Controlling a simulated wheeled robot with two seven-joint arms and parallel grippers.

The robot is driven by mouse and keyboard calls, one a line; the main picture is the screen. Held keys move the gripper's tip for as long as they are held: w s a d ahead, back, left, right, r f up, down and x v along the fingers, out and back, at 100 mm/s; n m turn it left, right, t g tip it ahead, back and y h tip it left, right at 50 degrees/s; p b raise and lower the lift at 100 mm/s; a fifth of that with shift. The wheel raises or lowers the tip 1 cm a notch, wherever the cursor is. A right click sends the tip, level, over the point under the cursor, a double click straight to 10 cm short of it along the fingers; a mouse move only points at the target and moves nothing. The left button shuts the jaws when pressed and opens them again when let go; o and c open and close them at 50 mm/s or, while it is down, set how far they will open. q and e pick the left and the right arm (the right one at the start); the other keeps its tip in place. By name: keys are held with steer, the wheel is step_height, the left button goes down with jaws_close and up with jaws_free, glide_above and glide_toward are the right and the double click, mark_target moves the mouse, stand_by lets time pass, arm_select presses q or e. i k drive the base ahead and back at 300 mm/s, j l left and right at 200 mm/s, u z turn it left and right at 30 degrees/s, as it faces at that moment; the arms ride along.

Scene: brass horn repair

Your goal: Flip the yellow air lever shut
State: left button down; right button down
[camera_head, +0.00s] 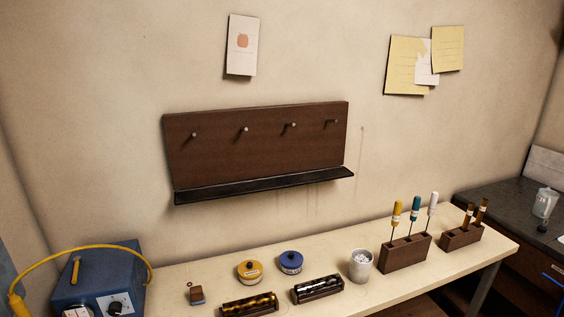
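The yellow air lever (75,269) is a short yellow bar on the top of a blue box (100,277) at the lower left. The lever stands roughly upright, tilted slightly. The blue box has a black dial (115,308) on its front face, which is cut off by the bottom edge. A yellow hose (70,251) arches over the box from the left edge to its right side. Neither of my grippers is in view.
A pale bench (400,289) holds a yellow tin (250,271), a blue tin (290,262), two dark trays, a white cup (360,265) and a wooden block (405,253) with three handled tools. A pegboard (260,147) hangs on the wall. A dark counter (505,207) stands at right.

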mark_target(78, 260)
steer(key=u, duration=1.15)
